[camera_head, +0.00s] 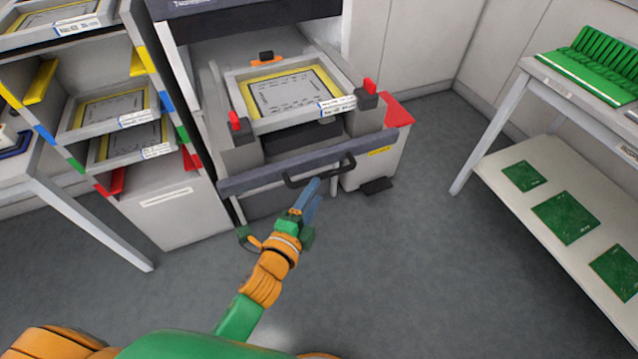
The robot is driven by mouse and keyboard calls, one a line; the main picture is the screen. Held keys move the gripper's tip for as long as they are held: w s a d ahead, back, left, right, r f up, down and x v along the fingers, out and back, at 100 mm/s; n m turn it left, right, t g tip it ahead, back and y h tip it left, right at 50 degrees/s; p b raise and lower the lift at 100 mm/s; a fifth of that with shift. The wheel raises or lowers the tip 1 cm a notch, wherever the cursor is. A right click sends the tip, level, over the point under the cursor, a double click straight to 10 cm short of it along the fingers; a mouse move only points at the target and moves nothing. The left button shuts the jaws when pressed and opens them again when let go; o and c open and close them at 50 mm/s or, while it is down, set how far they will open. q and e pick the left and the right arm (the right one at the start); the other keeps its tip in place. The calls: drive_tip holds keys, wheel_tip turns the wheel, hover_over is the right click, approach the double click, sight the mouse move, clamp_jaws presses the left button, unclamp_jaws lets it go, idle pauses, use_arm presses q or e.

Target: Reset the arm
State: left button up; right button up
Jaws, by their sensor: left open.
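My left gripper (311,192) reaches up from the bottom of the head view on its green and orange arm. Its blue-grey fingers are open, with the tips at the black handle (338,168) on the front bar of the feeder trolley (268,168). I cannot tell whether the fingers touch the handle. Nothing is seen held between them. The trolley carries a grey tray (343,104) with a yellow-edged panel, between two posts with red tops. My right gripper is out of view.
A rack (170,205) with several yellow-edged trays stands at the left, beside a white table (85,222). At the right, a two-level table (493,166) holds green boards (564,217) and a green slotted rack (598,62). The grey floor (400,260) between is clear.

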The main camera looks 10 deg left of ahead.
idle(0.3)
use_arm(q)
drive_tip(key=s+a+f+n+g+y+p, duration=0.1)
drive_tip(key=s+a+f+n+g+p, duration=0.3)
drive_tip(key=s+f, duration=0.65)
drive_tip(key=s+a+f+n+g+y+p, duration=0.15)
drive_tip(key=s+f+n+g, duration=0.5)
drive_tip(key=f, duration=0.65)
drive_tip(key=s+a+f+n+g+p, duration=0.1)
drive_tip(key=s+a+f+n+g, duration=0.1)
drive_tip(key=s, duration=0.6)
drive_tip(key=s+a+f+n+g+p, duration=0.1)
drive_tip(key=s+a+f+n+g, duration=0.1)
drive_tip(key=s, duration=0.7)
drive_tip(key=shift+s+a+f+n+y, duration=0.3)
drive_tip(key=shift+n+y, duration=0.15)
drive_tip(key=shift+n, duration=0.4)
drive_tip(key=shift+w+g, duration=0.1)
drive_tip(key=shift+g, duration=0.15)
